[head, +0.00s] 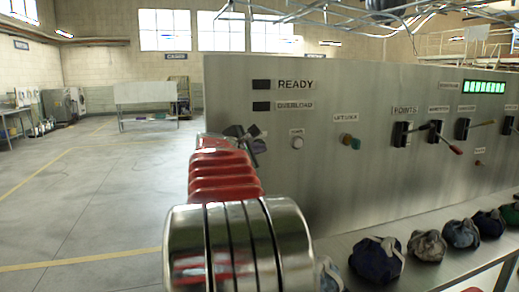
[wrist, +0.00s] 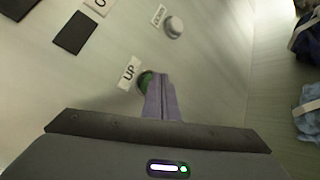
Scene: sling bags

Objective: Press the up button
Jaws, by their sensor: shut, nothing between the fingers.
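In the wrist view the up button is a green round button (wrist: 145,79) on the grey panel. A tilted white label reading "UP" (wrist: 129,73) is beside it. My gripper (wrist: 159,80) has its purple fingers together and empty, with the tips over the right part of the button, hiding some of it. I cannot tell whether they touch it. In the head view my gripper (head: 252,140) is in front of the panel's left part, below the OVERLOAD label. The green button is hidden there behind my gripper.
A white round button (head: 297,142) sits just right of my gripper; it also shows in the wrist view (wrist: 174,26). A teal-green knob (head: 350,141) and several levers (head: 402,133) are further right. Several sling bags (head: 378,259) lie on the ledge below. Open floor is left.

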